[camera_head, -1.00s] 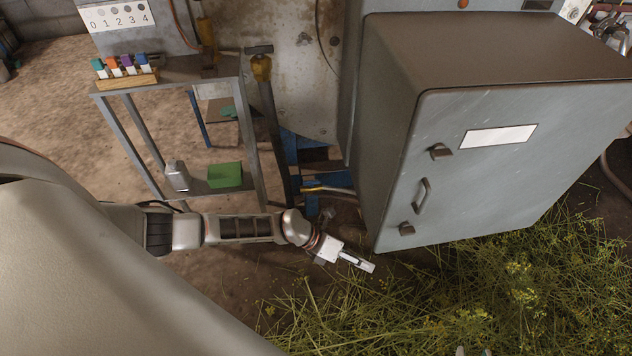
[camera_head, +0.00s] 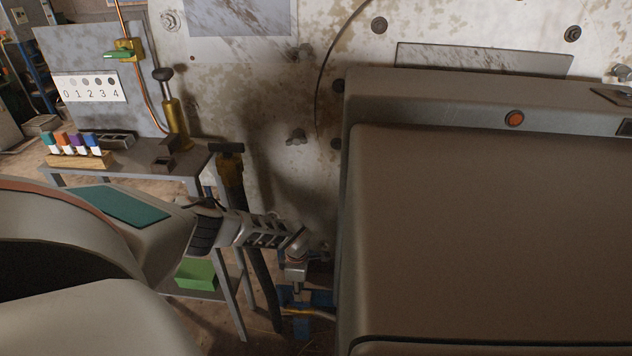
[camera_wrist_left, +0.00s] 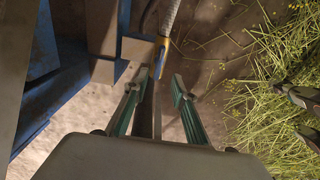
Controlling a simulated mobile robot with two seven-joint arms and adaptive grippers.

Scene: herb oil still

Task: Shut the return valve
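Several valve-like fittings show in the head view, and I cannot tell which is the return valve. One has a dark T-shaped handle on a yellow body (camera_head: 230,168), on a dark hose beside the bench. A brass fitting with a dark knob (camera_head: 172,115) stands at the back of the bench. A yellow fitting with a green lever (camera_head: 121,53) is on the copper pipe at upper left. My left gripper (camera_wrist_left: 160,82) is open and empty, its green-padded fingers apart. In the head view it is low beside the grey cabinet, below these fittings, its fingers mostly hidden.
The large grey cabinet (camera_head: 490,230) fills the right side. The metal bench (camera_head: 140,160) carries a rack of coloured bottles (camera_head: 80,158). A green box (camera_head: 196,273) is on its lower shelf. Blue framing (camera_wrist_left: 45,110) is close left of my gripper; cut herbs (camera_wrist_left: 265,100) lie right.

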